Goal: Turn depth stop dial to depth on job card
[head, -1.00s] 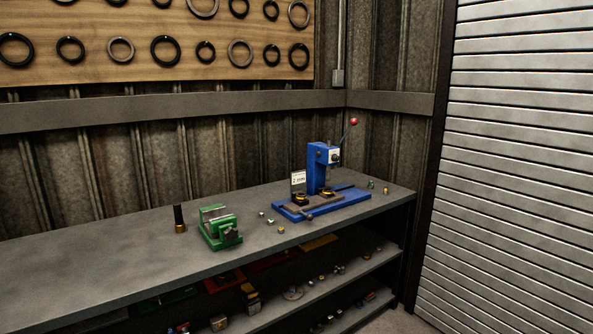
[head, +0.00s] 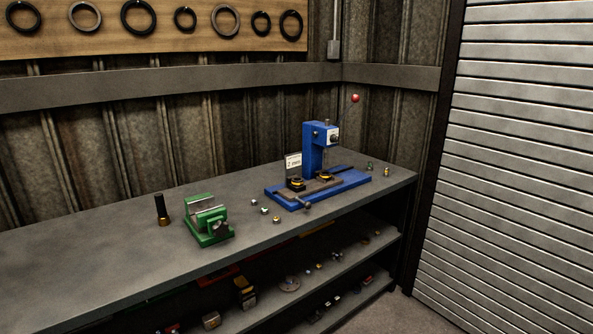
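A blue press (head: 313,150) with a red-knobbed lever (head: 355,99) stands on its blue base (head: 352,181) near the right end of the workbench. A small dial with a pale face (head: 333,137) is on the press head; its marks are too small to read. A white job card (head: 293,161) stands upright at the left of the press; its large line seems to read "2 mm". Two dark and yellow round parts (head: 296,184) sit on the base. Neither of my grippers is in view.
The grey workbench (head: 110,246) has a green vise (head: 209,220), a dark cylinder with a brass foot (head: 162,210) and several small nuts (head: 277,219). Shelves below hold loose parts. A wall and a slatted shutter (head: 530,170) bound the bench. The bench's left part is clear.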

